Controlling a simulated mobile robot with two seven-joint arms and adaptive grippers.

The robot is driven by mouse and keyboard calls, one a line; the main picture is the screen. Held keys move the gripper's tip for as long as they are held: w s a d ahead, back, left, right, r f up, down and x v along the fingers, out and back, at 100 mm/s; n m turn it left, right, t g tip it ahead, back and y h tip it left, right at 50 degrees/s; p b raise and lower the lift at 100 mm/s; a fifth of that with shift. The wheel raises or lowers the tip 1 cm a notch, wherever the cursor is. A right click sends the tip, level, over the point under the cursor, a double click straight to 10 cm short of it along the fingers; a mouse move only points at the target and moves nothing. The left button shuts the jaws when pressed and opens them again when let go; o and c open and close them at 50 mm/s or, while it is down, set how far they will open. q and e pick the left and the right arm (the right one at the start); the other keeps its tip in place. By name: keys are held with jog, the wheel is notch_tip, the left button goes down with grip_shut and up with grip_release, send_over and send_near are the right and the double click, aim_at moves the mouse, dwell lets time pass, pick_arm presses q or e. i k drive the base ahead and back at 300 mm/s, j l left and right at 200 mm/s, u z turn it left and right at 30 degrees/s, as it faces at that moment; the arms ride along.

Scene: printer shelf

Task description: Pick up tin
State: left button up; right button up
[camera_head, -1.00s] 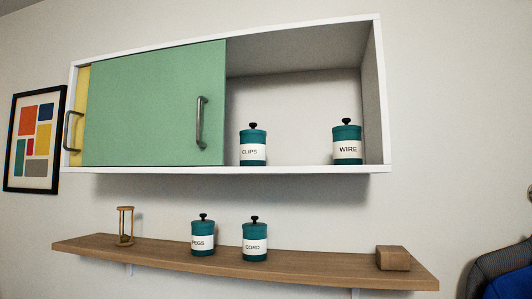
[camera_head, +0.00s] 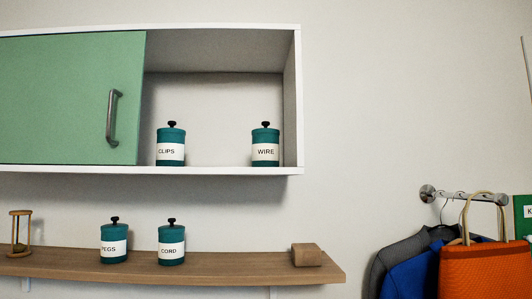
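Four similar teal tins with black knobs and white labels are in view, so I name each. The CLIPS tin (camera_head: 171,145) and the WIRE tin (camera_head: 265,146) stand upright in the open right part of the wall cabinet (camera_head: 222,171). The PEGS tin (camera_head: 114,242) and the CORD tin (camera_head: 171,243) stand upright side by side on the wooden shelf (camera_head: 230,264) below. Neither of my grippers shows in the head view.
A green sliding door (camera_head: 65,95) with a metal handle (camera_head: 113,117) covers the cabinet's left part. An hourglass (camera_head: 20,233) and a wooden block (camera_head: 306,255) stand on the shelf. Jackets (camera_head: 405,268) and an orange bag (camera_head: 485,268) hang from a rail (camera_head: 470,197) at right.

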aim_at(265, 151)
jog(key=k+j+z, duration=0.2)
jog(key=z, duration=0.15)
jog(key=k+j+z, duration=0.1)
jog(key=k+z, duration=0.4)
jog(key=z, duration=0.15)
